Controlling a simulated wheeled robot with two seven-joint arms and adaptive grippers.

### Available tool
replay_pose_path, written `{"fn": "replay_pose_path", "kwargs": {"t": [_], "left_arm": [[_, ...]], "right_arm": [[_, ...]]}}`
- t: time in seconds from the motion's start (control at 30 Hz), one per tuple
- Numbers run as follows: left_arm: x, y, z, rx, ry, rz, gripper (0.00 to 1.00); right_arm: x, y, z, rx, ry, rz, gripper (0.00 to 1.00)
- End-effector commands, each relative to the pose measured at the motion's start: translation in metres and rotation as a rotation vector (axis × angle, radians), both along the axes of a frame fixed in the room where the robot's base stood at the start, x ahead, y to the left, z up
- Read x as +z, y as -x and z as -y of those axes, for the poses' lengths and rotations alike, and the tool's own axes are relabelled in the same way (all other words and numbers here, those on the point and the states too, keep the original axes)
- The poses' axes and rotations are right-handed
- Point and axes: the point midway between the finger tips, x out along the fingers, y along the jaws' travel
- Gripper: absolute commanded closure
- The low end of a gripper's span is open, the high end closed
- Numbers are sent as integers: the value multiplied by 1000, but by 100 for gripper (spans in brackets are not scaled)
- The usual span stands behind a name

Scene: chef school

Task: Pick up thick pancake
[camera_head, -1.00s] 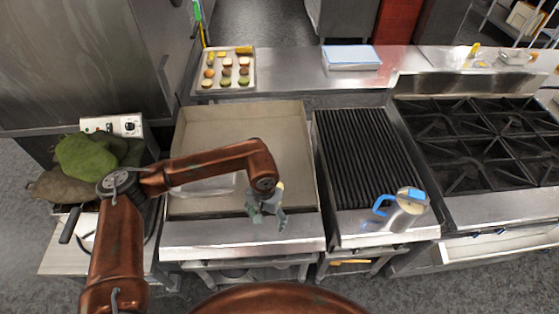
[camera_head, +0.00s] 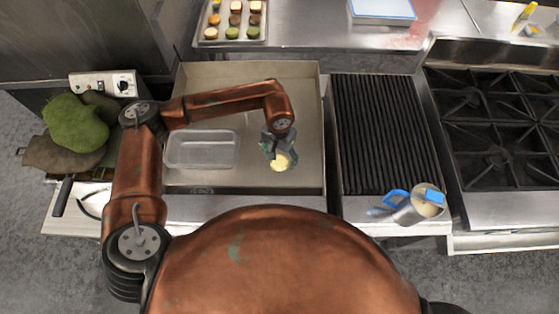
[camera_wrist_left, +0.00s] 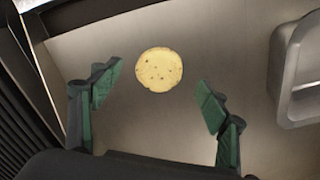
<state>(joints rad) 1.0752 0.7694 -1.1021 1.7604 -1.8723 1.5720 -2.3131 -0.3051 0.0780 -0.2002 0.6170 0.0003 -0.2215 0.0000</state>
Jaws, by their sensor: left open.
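A round, pale yellow thick pancake (camera_head: 284,161) lies on the flat griddle (camera_head: 225,80). My left gripper (camera_head: 277,152) is just above it in the head view and hides part of it. In the left wrist view the whole pancake (camera_wrist_left: 159,69) shows, speckled with small brown spots. There the left gripper's green-padded fingers (camera_wrist_left: 158,98) are wide apart, and the pancake lies beyond the gap between them, with nothing held. My right gripper is not in view.
A clear plastic container (camera_head: 203,149) stands on the griddle left of the pancake. A ribbed grill (camera_head: 385,130) adjoins on the right, with a blue-handled jug (camera_head: 425,203) at its front. A tray of small cakes (camera_head: 232,38) is behind.

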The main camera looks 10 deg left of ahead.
Motion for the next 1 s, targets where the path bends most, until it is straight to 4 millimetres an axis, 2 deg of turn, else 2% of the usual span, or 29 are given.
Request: {"fn": "replay_pose_path", "kwargs": {"t": [0.2, 0.5, 1.0], "left_arm": [[-30, 0, 0, 2, 0, -2, 31], [-36, -1, -1, 2, -1, 0, 31], [-35, -1, -1, 2, -1, 0, 64]], "right_arm": [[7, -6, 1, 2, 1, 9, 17], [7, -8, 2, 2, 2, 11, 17], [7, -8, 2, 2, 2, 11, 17]]}}
